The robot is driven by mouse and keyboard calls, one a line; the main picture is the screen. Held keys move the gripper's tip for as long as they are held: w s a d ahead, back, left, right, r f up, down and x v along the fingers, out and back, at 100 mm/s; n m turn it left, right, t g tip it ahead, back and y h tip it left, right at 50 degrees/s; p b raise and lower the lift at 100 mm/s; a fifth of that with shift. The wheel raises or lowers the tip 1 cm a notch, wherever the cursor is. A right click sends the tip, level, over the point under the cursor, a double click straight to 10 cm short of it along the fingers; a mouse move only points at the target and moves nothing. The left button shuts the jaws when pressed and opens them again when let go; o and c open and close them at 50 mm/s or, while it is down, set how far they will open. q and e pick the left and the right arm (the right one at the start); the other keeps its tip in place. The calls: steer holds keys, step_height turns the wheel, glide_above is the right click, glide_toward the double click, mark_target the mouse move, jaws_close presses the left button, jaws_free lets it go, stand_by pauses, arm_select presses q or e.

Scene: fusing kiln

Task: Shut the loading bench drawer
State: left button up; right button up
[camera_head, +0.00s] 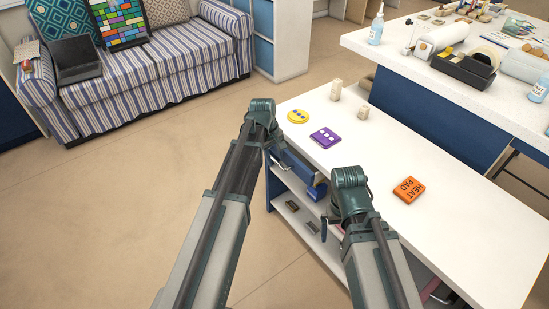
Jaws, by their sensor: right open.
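The loading bench (445,215) has a white top and open shelves below on its left side. Its blue drawer (312,177) shows at that side just under the top, and seems to stand out from it. My arms hide part of it, so how far it is out is hard to tell. My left gripper (274,151) is at the drawer's far left end; its fingers are mostly hidden, and I cannot tell whether it touches. My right gripper (336,226) is open, beside the bench's left edge and nearer to me than the drawer.
On the bench top lie a yellow disc (298,116), a purple square (325,138), an orange heat pad (409,190) and two small pale blocks. A long worktable (470,98) with bottles and tools stands behind. A striped sofa (140,75) is at upper left; open floor (130,190) lies left.

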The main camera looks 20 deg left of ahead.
arm_select(q)
jaws_close()
stand_by(1.3)
